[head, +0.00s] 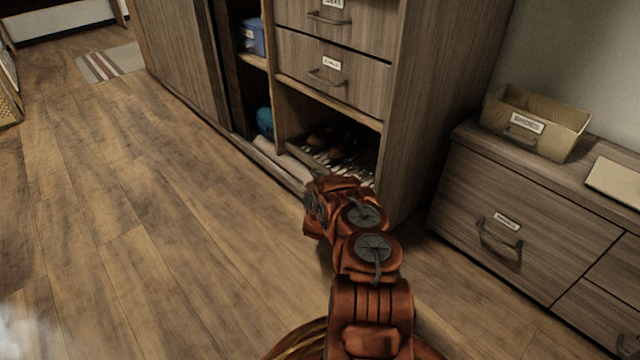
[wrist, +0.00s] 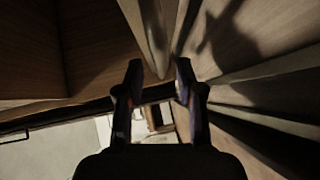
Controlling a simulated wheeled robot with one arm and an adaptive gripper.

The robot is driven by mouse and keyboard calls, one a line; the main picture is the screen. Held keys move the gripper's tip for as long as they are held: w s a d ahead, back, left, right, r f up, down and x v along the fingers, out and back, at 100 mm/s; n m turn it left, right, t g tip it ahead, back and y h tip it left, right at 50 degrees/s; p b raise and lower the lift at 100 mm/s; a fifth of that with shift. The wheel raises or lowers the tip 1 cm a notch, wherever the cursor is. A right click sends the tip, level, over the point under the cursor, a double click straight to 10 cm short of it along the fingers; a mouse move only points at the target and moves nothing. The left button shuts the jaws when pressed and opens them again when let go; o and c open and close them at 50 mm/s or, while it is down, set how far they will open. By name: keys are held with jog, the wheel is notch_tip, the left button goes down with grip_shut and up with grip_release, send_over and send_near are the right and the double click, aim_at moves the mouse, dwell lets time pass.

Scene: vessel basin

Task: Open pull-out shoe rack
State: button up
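The shoe rack (head: 358,172), with a slatted shelf, sits low in the open bottom compartment of the wooden cabinet. Dark shoes (head: 343,143) lie on it. My arm reaches to the rack's front, and my wrist covers part of it. My gripper (wrist: 158,72) shows two dark fingers standing apart in the wrist view. A pale board edge (wrist: 154,35) shows beyond and between the fingertips; I cannot tell whether they touch it. In the head view the fingers are mostly hidden by the wrist.
Two closed drawers (head: 333,74) are above the rack. A sliding door (head: 180,50) stands at the left of the cabinet, beside a blue box (head: 252,36). A low dresser (head: 530,235) with a labelled bin (head: 536,121) is at the right. The wooden floor at the left is clear.

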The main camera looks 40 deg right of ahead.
jog(key=shift+b+x, duration=0.45)
jog(key=shift+x, duration=0.75)
grip_shut()
